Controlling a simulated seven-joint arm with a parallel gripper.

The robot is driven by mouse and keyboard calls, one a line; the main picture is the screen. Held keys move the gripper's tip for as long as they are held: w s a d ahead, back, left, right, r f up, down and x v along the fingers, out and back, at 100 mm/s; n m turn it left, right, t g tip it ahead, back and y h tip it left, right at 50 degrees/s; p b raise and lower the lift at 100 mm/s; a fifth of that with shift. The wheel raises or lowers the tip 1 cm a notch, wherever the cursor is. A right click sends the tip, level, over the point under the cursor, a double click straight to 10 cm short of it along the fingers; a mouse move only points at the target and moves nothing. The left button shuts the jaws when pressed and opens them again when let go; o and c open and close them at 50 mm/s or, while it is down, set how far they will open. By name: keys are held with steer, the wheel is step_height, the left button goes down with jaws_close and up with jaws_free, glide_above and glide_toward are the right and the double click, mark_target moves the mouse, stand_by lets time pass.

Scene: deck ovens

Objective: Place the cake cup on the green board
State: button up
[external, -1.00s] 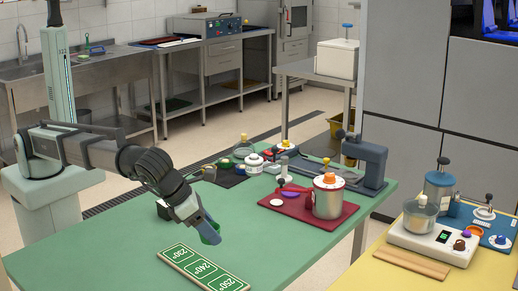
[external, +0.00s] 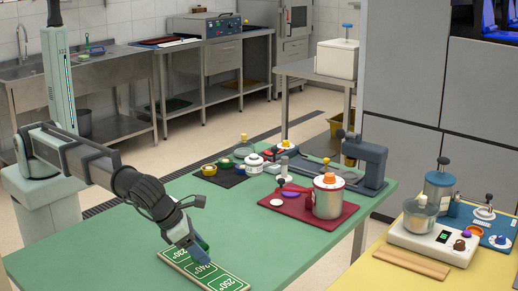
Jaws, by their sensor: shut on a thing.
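The green board (external: 232,283) lies flat near the front edge of the green table, with white-edged panels reading 230°, 240° and 250°. My gripper (external: 199,252) points down over the middle of the board, near the 240° panel. It is shut on the cake cup, which is mostly hidden behind the fingers; I cannot tell whether the cup touches the board.
A dark mat (external: 231,180) with several small cups stands behind. The table (external: 290,235) is clear between the board and the tray.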

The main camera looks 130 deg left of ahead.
steer(key=shift+f, duration=1.3)
steer(key=shift+f, duration=0.15)
steer(key=o, duration=1)
steer(key=v, duration=1.2)
